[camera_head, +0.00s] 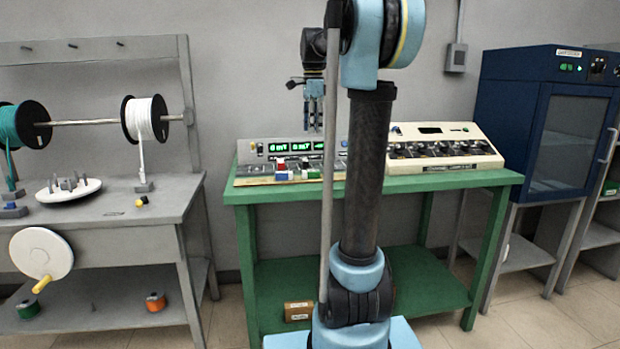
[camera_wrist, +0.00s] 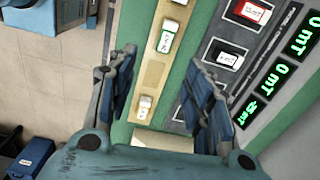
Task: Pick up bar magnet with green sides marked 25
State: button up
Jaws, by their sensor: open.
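In the head view a small block with green sides and a pale top (camera_head: 313,174) sits on the front strip of the console on the green table. Its marking is too small to read there. In the wrist view a small white-topped block (camera_wrist: 143,107) lies on the tan strip between my fingers, and a marked white-topped block (camera_wrist: 165,37) lies farther up the strip.
A red-sided block (camera_wrist: 252,12) and a dark-sided block (camera_wrist: 228,56) lie on the grey panel beside the strip. Green digital displays (camera_wrist: 285,83) stand behind them. A blue-sided block (camera_head: 283,176) is near the green one. A dark blue cabinet (camera_head: 525,90) stands right.

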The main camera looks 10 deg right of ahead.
jog(key=w, duration=0.1)
send_over(311, 171)
jog(key=shift+m, duration=0.4)
jog(key=f, duration=1.1)
jog(key=shift+w+d+f, duration=0.15)
jog(key=shift+w+d, duration=0.05)
jog(key=shift+w, duration=0.1)
jog(key=shift+a+f, duration=0.15)
jog(key=shift+f, duration=2.55)
jog(key=shift+c, duration=0.3)
grip_shut()
